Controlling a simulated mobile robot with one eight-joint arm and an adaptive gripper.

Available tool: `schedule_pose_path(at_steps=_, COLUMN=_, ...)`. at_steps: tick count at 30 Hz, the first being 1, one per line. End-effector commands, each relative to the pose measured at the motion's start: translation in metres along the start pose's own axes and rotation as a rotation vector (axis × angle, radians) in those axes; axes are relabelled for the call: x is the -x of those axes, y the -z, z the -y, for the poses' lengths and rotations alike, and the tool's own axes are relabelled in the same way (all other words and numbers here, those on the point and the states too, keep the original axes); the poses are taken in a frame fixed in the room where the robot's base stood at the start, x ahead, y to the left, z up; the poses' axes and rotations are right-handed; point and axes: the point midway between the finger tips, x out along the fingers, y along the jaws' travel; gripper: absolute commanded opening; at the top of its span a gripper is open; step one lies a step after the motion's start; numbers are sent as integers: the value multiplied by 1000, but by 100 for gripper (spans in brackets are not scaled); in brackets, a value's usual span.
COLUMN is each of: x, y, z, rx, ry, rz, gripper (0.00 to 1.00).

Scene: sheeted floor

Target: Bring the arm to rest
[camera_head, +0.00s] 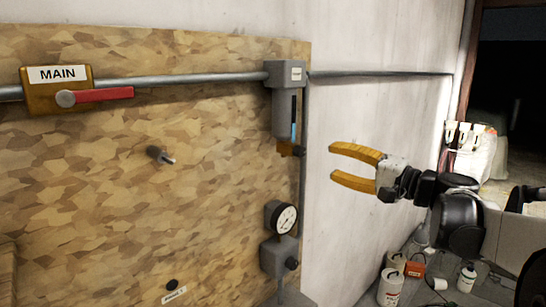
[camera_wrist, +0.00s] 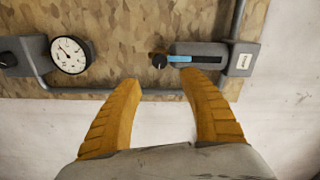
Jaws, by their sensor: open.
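My gripper (camera_head: 343,166) has yellow fingers and is open and empty. In the head view it is held out level in front of the white wall, right of the wooden board (camera_head: 120,210). My black arm reaches in from the right edge behind it. In the wrist view the two fingers of my gripper (camera_wrist: 163,82) stand apart, pointing at the board's edge, with nothing between them.
The board carries a pipe (camera_head: 190,79), a MAIN valve with a red handle (camera_head: 100,95), a grey filter unit (camera_head: 286,105) and a gauge (camera_head: 285,218). A dark doorway (camera_head: 512,90) is at the right.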

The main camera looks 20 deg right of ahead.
Motion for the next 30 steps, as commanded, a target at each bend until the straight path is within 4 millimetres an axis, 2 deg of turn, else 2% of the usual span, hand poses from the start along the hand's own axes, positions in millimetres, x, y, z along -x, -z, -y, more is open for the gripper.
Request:
schedule_pose_path(at_steps=5, x=10, y=0, z=0, rx=0, ry=0, rz=0, gripper=50)
schedule_pose_path(at_steps=16, x=10, y=0, z=0, rx=0, ry=0, rz=1, gripper=50)
schedule_pose_path(at_steps=19, x=7, y=-9, z=-8, rx=4, ry=-15, rz=13, gripper=50)
schedule_pose_path(at_steps=20, x=4, y=-16, z=-13, rx=7, ry=-28, rz=23, gripper=50)
schedule_pose_path(at_steps=23, x=-9, y=-54, z=-47, rx=31, ry=-104, rz=77, gripper=50)
schedule_pose_path(at_steps=26, x=-21, y=-114, z=-99, rx=83, ry=-226, rz=162, gripper=50)
schedule_pose_path(at_steps=27, x=-23, y=-141, z=-123, rx=113, ry=-282, rz=200, gripper=50)
schedule_pose_path(at_steps=29, x=-23, y=-179, z=-159, rx=166, ry=-365, rz=255, gripper=50)
schedule_pose_path(at_steps=30, x=-20, y=-203, z=-183, rx=209, ry=-420, rz=291, gripper=50)
